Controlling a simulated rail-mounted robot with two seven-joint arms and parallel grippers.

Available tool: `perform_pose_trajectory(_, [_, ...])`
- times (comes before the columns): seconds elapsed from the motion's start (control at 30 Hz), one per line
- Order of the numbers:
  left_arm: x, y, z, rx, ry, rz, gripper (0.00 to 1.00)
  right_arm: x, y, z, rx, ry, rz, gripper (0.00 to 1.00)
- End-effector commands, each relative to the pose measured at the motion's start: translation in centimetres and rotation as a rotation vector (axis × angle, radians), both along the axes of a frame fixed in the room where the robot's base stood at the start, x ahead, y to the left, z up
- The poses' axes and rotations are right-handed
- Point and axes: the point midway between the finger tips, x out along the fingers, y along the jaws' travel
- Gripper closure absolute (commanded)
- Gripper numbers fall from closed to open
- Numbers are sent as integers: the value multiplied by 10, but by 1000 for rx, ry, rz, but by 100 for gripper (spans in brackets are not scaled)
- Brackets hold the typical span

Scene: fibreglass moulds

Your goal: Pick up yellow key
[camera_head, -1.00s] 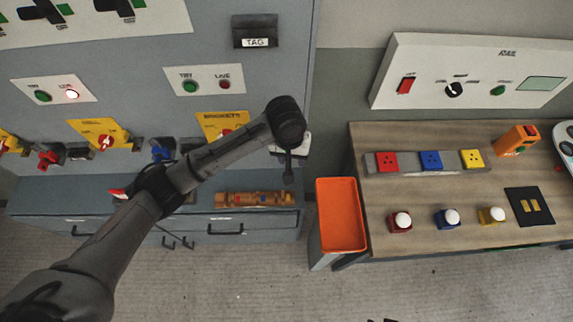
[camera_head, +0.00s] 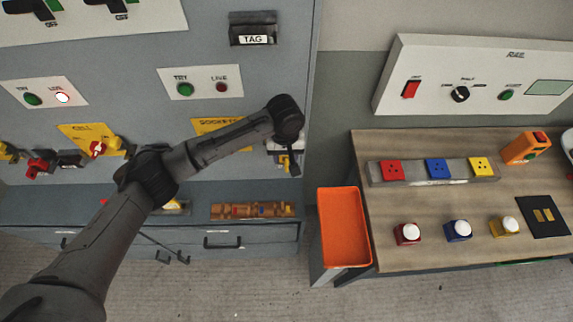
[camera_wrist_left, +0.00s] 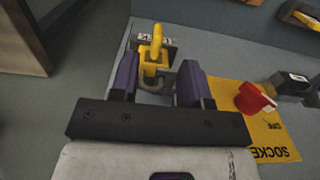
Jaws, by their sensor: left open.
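The yellow key (camera_wrist_left: 152,50) stands out from a small labelled mount in the left wrist view, with a grey loop at its base. My left gripper (camera_wrist_left: 158,64) is open, its two dark purple fingers on either side of the yellow key with gaps left. I cannot tell whether either finger touches it. In the head view a small yellow patch (camera_head: 283,163) shows beside my left gripper (camera_head: 288,168), which my arm partly hides. My right gripper is not in view.
A yellow socket plate (camera_wrist_left: 265,125) with a red knob (camera_wrist_left: 256,98) is close to the gripper in the wrist view. An orange bin (camera_head: 343,228) stands between the cabinet and the wooden table (camera_head: 400,258), which holds coloured sockets and buttons.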

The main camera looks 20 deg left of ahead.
Motion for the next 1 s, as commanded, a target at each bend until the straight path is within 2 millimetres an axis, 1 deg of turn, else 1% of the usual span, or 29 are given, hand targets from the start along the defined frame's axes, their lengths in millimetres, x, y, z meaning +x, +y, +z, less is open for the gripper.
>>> perform_pose_trajectory(0.17, [1,0,-8,1,1,-1,57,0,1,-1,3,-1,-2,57])
perform_pose_trajectory(0.43, [8,0,-41,1,1,0,57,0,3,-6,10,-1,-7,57])
perform_pose_trajectory(0.6, [8,0,-54,1,0,-1,57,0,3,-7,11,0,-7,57])
perform_pose_trajectory(0.9, [8,0,-56,0,0,-2,57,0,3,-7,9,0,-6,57])
perform_pose_trajectory(1.0, [8,0,-56,0,0,-2,67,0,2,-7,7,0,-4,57])
